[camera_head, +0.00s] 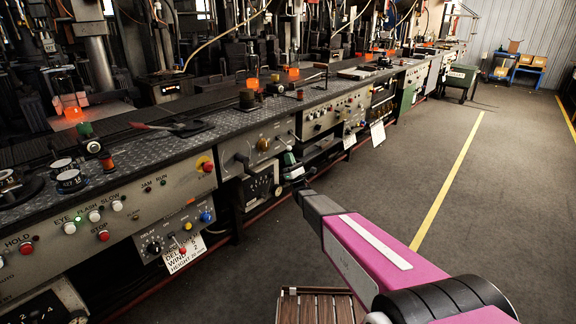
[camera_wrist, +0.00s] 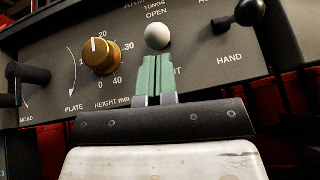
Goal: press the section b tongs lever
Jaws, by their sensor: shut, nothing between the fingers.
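The tongs lever (camera_wrist: 158,36) shows in the wrist view as a pale ball knob under the printed words TONGS and OPEN. My gripper (camera_wrist: 156,64) is shut and empty, its green fingers side by side. Its tips are just below the ball in the picture; I cannot tell whether they touch it. The fingers cover part of a label below the ball. In the head view my gripper (camera_head: 290,160) is at the front of the machine row, low before the panels. No section letter is readable.
In the wrist view a brass height knob (camera_wrist: 100,55) is left of the ball. A black-knobbed lever (camera_wrist: 248,14) is at upper right and a black handle (camera_wrist: 28,73) at far left. In the head view the floor (camera_head: 420,160) is clear to the right.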

